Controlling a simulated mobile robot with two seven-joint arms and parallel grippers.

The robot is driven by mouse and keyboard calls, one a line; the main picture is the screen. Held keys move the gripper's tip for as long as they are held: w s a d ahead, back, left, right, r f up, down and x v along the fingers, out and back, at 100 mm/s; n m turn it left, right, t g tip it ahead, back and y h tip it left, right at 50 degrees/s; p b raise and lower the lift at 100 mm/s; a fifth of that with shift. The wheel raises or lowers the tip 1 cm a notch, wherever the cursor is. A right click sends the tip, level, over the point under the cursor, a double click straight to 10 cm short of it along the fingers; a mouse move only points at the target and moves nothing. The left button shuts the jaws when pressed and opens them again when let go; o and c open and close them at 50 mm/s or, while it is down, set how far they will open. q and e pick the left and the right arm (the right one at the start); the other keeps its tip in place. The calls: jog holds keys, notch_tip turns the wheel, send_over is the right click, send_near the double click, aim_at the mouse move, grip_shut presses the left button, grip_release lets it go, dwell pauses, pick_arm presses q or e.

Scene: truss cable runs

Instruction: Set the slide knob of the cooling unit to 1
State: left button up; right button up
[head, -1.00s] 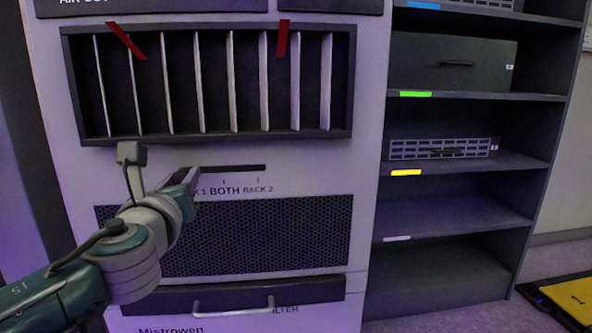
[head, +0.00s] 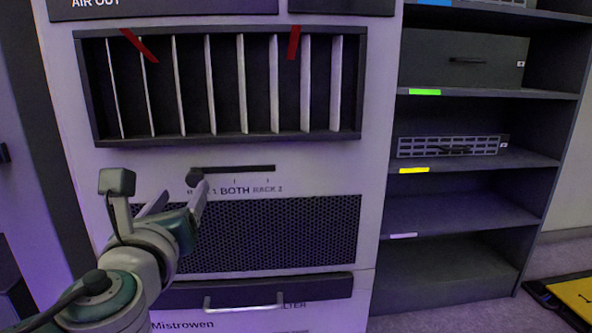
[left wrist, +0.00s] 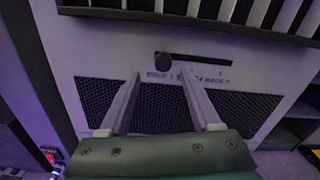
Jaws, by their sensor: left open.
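The cooling unit (head: 375,150) is a tall light cabinet with a dark horizontal slot (head: 240,168) in its front. Its dark round slide knob (head: 194,178) is at the slot's left end, above the RACK 1 label. BOTH and RACK 2 labels lie farther right. The knob also shows in the left wrist view (left wrist: 166,61), with the slot (left wrist: 215,60) running right from it. My left gripper (head: 183,194) is open and empty, just below and in front of the knob. Its fingertips (left wrist: 159,75) appear apart from the knob. My right gripper is out of view.
A slatted air outlet (head: 225,85) with red ribbons is above the slot, and a mesh grille (head: 275,232) below it. A drawer with a metal handle (head: 245,303) is lower down. A dark shelf unit (head: 460,210) with equipment stands to the right.

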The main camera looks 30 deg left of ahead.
pick_arm(q)
jog(key=shift+v, duration=1.95)
jog(key=shift+a, duration=0.1)
